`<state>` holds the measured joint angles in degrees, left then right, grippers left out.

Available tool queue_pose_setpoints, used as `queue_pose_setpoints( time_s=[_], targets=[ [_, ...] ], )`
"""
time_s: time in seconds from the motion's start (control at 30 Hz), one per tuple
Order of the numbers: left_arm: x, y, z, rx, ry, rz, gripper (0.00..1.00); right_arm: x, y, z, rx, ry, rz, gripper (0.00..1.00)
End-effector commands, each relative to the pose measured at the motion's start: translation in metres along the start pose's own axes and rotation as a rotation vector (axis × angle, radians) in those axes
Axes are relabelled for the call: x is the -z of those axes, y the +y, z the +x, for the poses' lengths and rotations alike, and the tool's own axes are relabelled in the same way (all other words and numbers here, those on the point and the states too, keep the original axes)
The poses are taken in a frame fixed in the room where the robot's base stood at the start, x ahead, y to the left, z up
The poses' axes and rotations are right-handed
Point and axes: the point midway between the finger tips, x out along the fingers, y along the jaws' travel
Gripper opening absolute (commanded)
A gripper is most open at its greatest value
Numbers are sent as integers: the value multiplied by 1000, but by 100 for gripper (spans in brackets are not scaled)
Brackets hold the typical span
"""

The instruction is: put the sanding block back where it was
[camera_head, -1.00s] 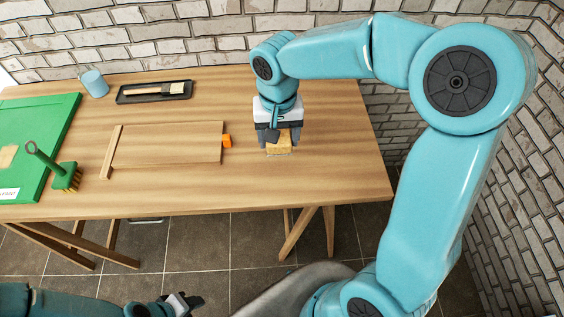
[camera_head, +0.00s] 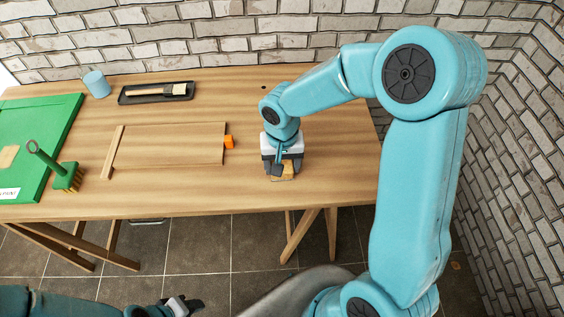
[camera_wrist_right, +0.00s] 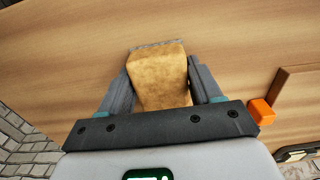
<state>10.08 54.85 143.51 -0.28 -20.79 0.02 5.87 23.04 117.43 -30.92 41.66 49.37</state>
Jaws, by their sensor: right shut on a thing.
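The sanding block (camera_head: 287,171) is a tan-yellow block with a grey underside. My right gripper (camera_head: 280,173) is shut on it, over the right part of the table near the front edge. In the right wrist view the sanding block (camera_wrist_right: 160,80) sits between the two fingers of the right gripper (camera_wrist_right: 160,85), its grey edge at the far end. I cannot tell whether it touches the table. My left gripper (camera_head: 190,305) is low at the bottom edge, off the table; its jaw opening is unclear.
A wooden board (camera_head: 170,145) with an orange piece (camera_head: 229,142) lies left of the right gripper. Farther left are a green panel (camera_head: 45,110) with a tan patch, a green brush (camera_head: 67,177), a blue cup (camera_head: 96,84) and a black tray (camera_head: 130,95) holding a paintbrush (camera_head: 170,89).

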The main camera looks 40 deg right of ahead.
Motion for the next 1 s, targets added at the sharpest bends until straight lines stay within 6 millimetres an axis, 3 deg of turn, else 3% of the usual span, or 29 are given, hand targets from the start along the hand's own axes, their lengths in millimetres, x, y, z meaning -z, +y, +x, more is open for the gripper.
queue_pose_setpoints(
  time_s=[0.03, 0.07, 0.13, 0.53, 1.0],
  targets=[
    [0, -1, 4, 0, 0, 0, 43, 0, 0, 3, 0, 1, 0, 35],
    [0, -1, 3, 0, 0, 0, 43, 0, 0, 3, 0, 0, 0, 67],
    [0, -1, 2, 0, 0, 0, 43, 0, 0, 2, 0, 0, 0, 89],
    [0, 1, -3, 0, 0, 0, 43, 1, 0, -7, 1, 2, 0, 89],
    [0, 4, -10, 0, 0, 0, 43, 1, -1, -105, 2, 4, 0, 89]
  ],
)
